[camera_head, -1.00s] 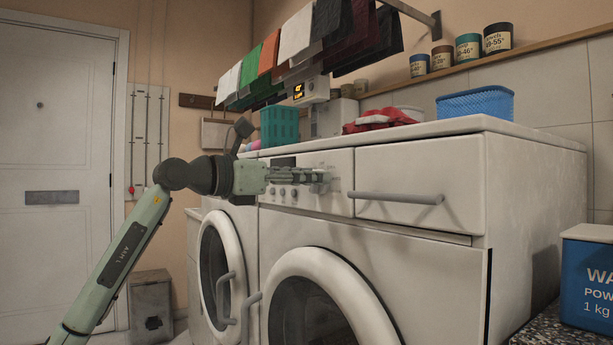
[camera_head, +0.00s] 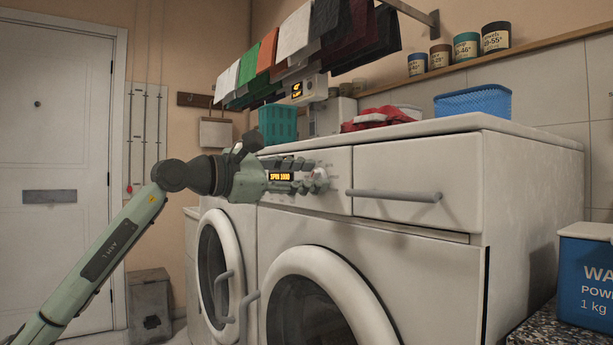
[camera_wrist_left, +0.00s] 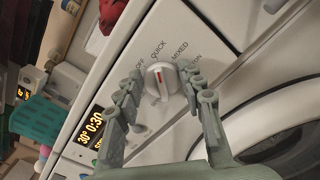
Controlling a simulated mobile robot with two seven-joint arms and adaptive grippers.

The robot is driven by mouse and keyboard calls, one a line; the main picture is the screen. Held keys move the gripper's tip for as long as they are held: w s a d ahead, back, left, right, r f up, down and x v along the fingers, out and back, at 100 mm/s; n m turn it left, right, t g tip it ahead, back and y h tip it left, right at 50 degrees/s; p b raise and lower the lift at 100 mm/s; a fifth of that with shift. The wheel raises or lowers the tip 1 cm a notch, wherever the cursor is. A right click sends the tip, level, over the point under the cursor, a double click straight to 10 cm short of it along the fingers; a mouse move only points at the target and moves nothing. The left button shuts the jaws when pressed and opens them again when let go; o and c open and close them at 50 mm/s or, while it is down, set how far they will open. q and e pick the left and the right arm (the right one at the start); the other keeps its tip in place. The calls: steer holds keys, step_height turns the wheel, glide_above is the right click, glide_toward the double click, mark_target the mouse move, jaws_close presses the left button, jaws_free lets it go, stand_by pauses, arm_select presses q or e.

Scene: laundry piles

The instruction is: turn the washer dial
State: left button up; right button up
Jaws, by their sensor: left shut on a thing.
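In the head view the dial (camera_head: 318,181) sits on the front panel of the right-hand washer (camera_head: 335,235). My left gripper (camera_head: 306,176) reaches it from the left and is shut on it, one finger above and one below. In the left wrist view my left gripper's fingertips (camera_wrist_left: 160,74) are at either side of the knob. My right gripper is not in view.
A drawer handle (camera_head: 395,195) juts out right of the dial. Round doors with handles are below. A blue basket (camera_head: 474,101), red cloth (camera_head: 375,116) and teal basket (camera_head: 278,125) stand on top; clothes (camera_head: 300,40) hang above.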

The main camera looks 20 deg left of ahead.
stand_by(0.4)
arm_select(q)
steer(key=o, duration=1.1)
steer(key=shift+s+a, duration=0.1)
steer(key=v, duration=1.1)
steer(key=shift+s+a, duration=0.25)
steer(key=shift+s, duration=0.05)
